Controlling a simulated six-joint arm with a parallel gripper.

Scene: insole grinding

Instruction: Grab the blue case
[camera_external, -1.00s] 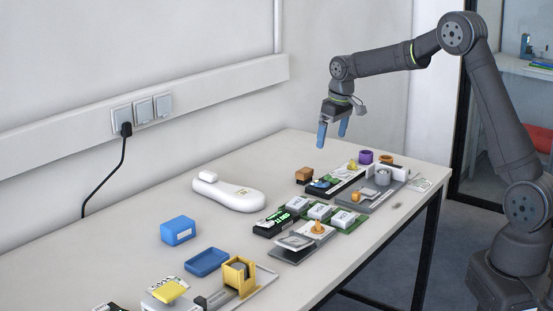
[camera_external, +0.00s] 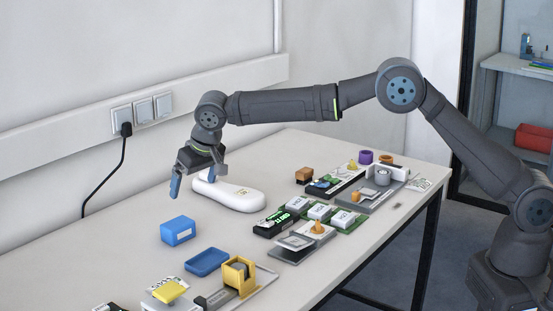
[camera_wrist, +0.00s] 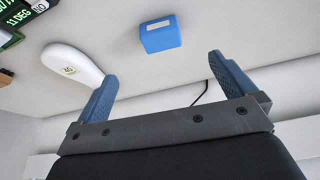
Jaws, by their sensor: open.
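The blue case (camera_external: 178,231) is a small closed box with a pale label on its side. It sits on the table, left of the middle in the external view. In the wrist view the blue case (camera_wrist: 160,35) lies beyond the fingertips, between their lines, near the top. My gripper (camera_external: 193,187) is open and empty, with blue fingers pointing down. It hangs above the table, behind and above the case and apart from it. The open fingers of my gripper (camera_wrist: 163,65) also show in the wrist view.
A white rounded device (camera_external: 240,196) lies right of the case, close to my gripper. A blue open tray (camera_external: 206,262) and a yellow fixture (camera_external: 238,272) stand in front of it. Several boards and parts fill the right side. A black cable (camera_external: 104,180) hangs at the wall.

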